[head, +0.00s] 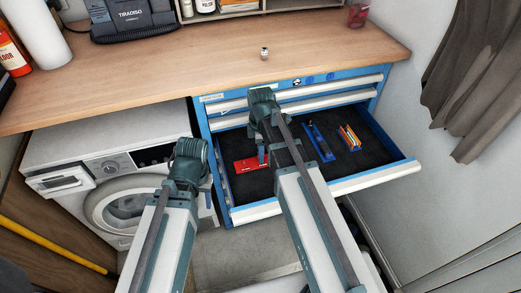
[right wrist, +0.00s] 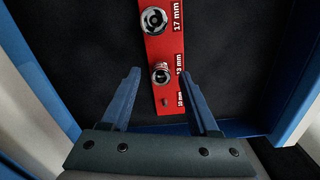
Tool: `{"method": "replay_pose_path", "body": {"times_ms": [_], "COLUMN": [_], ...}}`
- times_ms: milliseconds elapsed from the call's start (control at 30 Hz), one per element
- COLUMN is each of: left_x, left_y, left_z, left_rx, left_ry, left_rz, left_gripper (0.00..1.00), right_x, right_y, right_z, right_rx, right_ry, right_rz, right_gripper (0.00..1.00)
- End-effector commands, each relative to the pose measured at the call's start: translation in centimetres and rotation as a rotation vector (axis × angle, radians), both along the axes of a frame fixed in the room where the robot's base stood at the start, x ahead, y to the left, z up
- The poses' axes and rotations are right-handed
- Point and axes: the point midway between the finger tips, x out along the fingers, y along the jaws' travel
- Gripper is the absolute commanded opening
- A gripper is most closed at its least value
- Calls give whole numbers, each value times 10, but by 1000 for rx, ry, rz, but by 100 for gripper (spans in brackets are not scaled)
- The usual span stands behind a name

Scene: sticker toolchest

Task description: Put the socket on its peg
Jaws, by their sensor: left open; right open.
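The red socket rail (head: 251,165) lies in the open drawer, left of centre. In the right wrist view the rail (right wrist: 162,45) carries a large chrome socket (right wrist: 154,20) at the 17 mm mark. A smaller chrome socket (right wrist: 161,74) sits at the 13 mm mark. The 10 mm place shows a small bare peg (right wrist: 165,102). My right gripper (head: 263,153) is open above the rail, its blue fingers apart on either side of the 13 mm socket. My left gripper (head: 207,190) is open and empty in front of the washer, left of the drawer; its fingers are partly hidden.
A small silvery and dark item (head: 264,53) stands on the wooden worktop (head: 200,75); I cannot tell what it is. A blue holder (head: 319,142) and orange-handled tools (head: 349,137) lie further right in the drawer (head: 365,165). The drawer walls are close to the rail.

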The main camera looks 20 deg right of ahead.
Motion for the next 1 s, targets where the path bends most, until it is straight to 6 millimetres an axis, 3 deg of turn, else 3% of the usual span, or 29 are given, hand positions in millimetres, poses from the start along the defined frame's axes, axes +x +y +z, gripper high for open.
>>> {"method": "replay_pose_path", "body": {"times_ms": [267,1000], "left_x": [0,0], "left_y": [0,0], "left_z": [27,132], "left_rx": [0,0], "left_ry": [0,0], "left_rz": [0,0], "left_gripper": [50,50], "right_x": [0,0], "right_y": [0,0], "right_z": [27,132], "right_rx": [0,0], "right_ry": [0,0], "right_rz": [0,0], "right_gripper": [61,61]}}
